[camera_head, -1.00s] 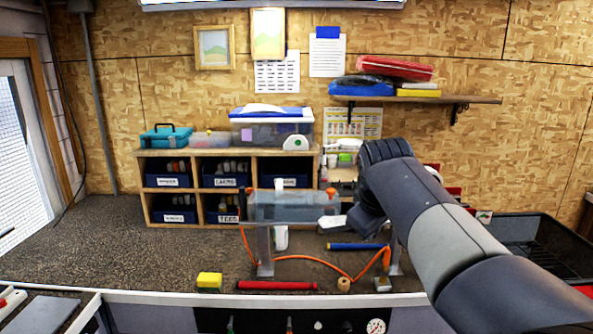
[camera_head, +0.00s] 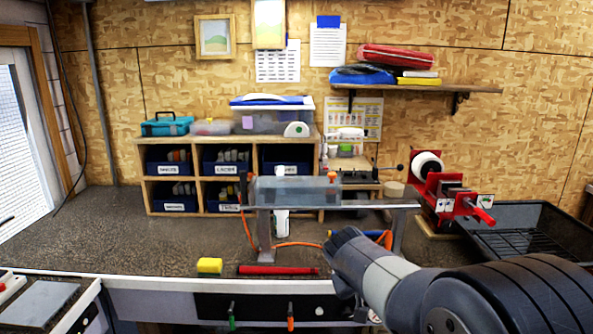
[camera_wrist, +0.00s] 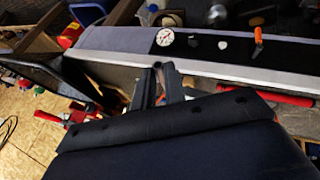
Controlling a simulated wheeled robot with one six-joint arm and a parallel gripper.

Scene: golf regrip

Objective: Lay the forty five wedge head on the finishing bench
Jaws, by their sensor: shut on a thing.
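My gripper (camera_wrist: 154,78) shows in the wrist view as two dark fingers close together, above the bench's front edge. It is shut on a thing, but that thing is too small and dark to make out. I cannot clearly pick out the forty five wedge head in either view. In the head view my own arm hides the gripper and what it holds. A long bench (camera_head: 120,235) with a dark speckled top runs along the wall; I cannot tell if it is the finishing bench.
A clear box (camera_head: 290,190) on a raised stand, a red vise (camera_head: 455,200) and a black tray (camera_head: 545,230) stand on the bench. A yellow sponge (camera_head: 209,265) and a red grip (camera_head: 278,270) lie near its front edge. The bench's left part is bare.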

